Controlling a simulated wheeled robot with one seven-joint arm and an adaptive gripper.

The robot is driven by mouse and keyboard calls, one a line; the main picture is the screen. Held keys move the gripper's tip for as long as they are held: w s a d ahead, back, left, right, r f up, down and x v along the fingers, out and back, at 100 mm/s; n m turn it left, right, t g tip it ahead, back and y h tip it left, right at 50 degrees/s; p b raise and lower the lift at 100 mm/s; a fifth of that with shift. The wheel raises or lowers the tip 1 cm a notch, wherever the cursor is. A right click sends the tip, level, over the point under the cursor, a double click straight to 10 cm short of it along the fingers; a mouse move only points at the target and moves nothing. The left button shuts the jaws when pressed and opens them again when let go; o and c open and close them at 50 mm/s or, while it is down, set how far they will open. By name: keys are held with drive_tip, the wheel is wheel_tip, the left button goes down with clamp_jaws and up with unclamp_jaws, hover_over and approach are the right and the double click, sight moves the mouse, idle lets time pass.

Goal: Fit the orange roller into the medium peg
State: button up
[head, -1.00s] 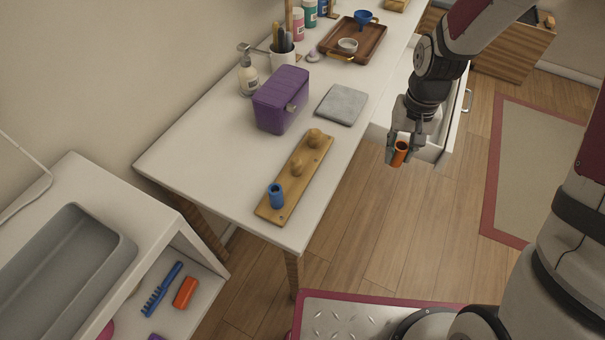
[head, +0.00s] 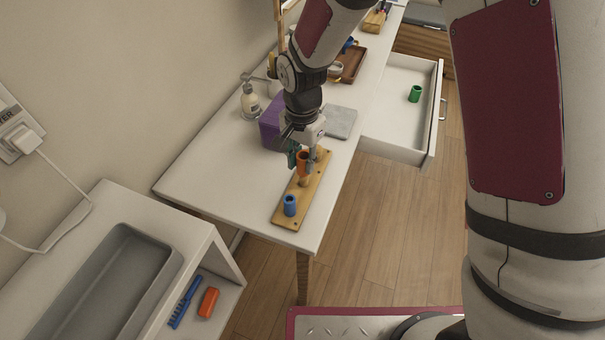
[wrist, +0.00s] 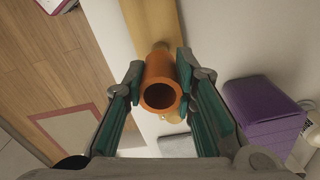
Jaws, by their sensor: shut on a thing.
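My gripper (head: 303,162) is shut on the orange roller (head: 302,158), a hollow tube. In the wrist view the roller (wrist: 160,84) sits between the green finger pads, its open end facing the camera. In the head view it appears upright, over the middle of the wooden peg board (head: 287,212). The medium peg (head: 305,182) shows just below the roller; I cannot tell whether they touch. A blue roller (head: 290,205) stands on the near-end peg. The far peg (head: 320,154) is partly hidden by my gripper.
A purple box (head: 270,125) stands close to the left of my gripper, with a soap bottle (head: 250,103) behind it. A grey cloth (head: 340,122) lies beyond the board. An open drawer (head: 395,110) at right holds a green roller (head: 415,93). The table's near left is clear.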

sight(303, 174)
drive_tip(key=shift+f+b, duration=1.35)
drive_tip(key=shift+f, duration=1.15)
drive_tip(key=shift+f, duration=0.1)
drive_tip(key=shift+f, duration=0.1)
drive_tip(key=o, duration=0.7)
drive_tip(key=shift+o, duration=0.2)
wheel_tip(303, 174, up, 12)
drive_tip(key=shift+r, duration=0.25)
